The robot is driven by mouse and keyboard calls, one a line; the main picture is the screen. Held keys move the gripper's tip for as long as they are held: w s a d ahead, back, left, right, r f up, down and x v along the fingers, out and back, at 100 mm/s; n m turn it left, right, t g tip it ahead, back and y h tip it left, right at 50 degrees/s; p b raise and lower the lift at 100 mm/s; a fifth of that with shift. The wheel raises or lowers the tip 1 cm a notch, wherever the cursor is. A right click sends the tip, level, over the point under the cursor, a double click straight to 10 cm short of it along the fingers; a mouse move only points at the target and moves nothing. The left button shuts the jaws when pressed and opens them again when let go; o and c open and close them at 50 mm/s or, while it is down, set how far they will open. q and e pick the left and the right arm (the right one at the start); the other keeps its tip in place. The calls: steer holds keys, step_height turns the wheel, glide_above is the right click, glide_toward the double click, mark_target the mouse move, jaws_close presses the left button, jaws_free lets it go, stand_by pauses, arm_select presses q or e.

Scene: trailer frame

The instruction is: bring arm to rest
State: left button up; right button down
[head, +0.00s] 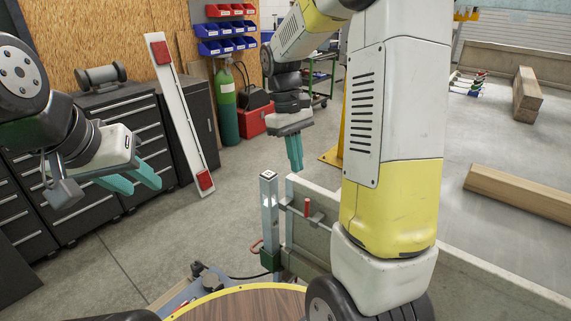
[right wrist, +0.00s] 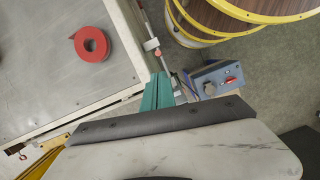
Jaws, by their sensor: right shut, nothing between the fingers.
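My right arm rises large in the middle of the head view and bends over at the top. Its right gripper (head: 295,152) hangs with teal fingers pointing down, shut with nothing between them, above the floor behind the grey post. In the right wrist view the right gripper (right wrist: 159,92) shows its teal fingers together beside the trailer's edge. My left gripper (head: 144,184) is at the left of the head view, in front of the dark drawer cabinets. Its two teal fingers are apart and nothing shows between them.
The trailer side wall (head: 490,280) and a grey post (head: 269,215) stand near my right arm. A red coil (right wrist: 91,44) lies on the trailer bed. Wooden beams (head: 525,198) lie at right. Open floor (head: 180,235) is at left.

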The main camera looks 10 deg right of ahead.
steer(key=shift+r, duration=0.25)
steer(key=s+a+r+m+t+y, duration=0.1)
steer(key=s+r+m+t, duration=0.1)
steer(key=s+r+t, duration=0.2)
steer(key=s+a+r+m+t+y, duration=0.2)
steer(key=s+r+t, duration=0.2)
steer(key=s, duration=0.6)
steer(key=shift+s+r+m+t, duration=0.3)
steer(key=shift+s+r+m, duration=0.1)
steer(key=shift+r, duration=0.1)
